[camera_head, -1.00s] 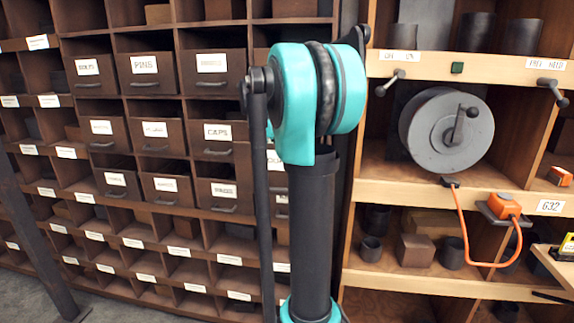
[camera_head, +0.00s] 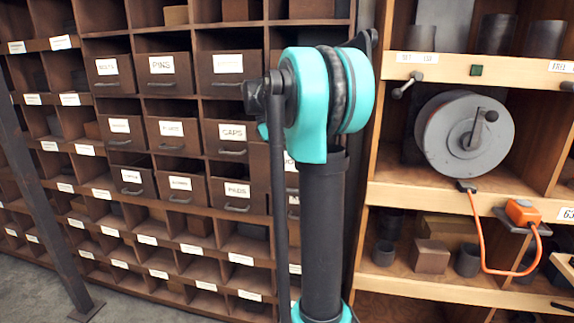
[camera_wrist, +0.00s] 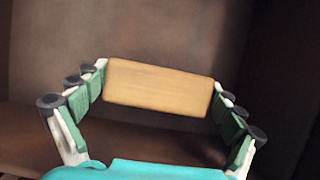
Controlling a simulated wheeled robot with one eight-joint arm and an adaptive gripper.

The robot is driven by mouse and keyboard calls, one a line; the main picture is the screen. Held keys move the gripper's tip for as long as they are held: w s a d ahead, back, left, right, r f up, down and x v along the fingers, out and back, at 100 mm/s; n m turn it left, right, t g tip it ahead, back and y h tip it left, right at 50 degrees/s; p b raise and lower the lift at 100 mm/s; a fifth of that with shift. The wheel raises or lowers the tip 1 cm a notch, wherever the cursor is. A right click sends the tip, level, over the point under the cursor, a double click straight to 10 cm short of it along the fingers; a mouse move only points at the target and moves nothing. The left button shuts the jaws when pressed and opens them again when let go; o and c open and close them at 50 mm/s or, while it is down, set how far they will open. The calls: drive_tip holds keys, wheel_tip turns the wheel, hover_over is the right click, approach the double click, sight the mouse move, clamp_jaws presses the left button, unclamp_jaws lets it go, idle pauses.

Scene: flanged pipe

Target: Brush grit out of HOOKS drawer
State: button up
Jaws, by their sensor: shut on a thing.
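In the wrist view my gripper (camera_wrist: 160,84) is shut on a light wooden block (camera_wrist: 158,88), which lies across between the green-padded fingers. No bristles show on it, so I cannot tell whether it is the brush. Brown surfaces lie behind and below the block; I cannot tell whether they are part of a drawer. In the head view a brown cabinet holds labelled drawers, among them PINS (camera_head: 161,72), CAPS (camera_head: 231,140) and PADS (camera_head: 237,196). I cannot make out a HOOKS label. My arm hides some drawers and labels, and the gripper is out of this view.
To the right stands a lighter wooden shelf (camera_head: 450,184) with a grey reel (camera_head: 444,130), an orange cable (camera_head: 482,245) and dark cylinders (camera_head: 497,38). A dark post (camera_head: 40,190) slants at the left. Grey floor (camera_head: 32,280) is open at the lower left.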

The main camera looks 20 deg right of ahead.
drive_tip(key=shift+s+d+f, duration=0.1)
drive_tip(key=shift+s+d, duration=0.55)
drive_tip(key=shift+d, duration=0.3)
drive_tip(key=shift+s+d, duration=0.65)
drive_tip(key=shift+d, duration=0.25)
drive_tip(key=shift+r, duration=6.8)
drive_tip(key=shift+c, duration=0.2)
drive_tip(key=shift+r, duration=0.75)
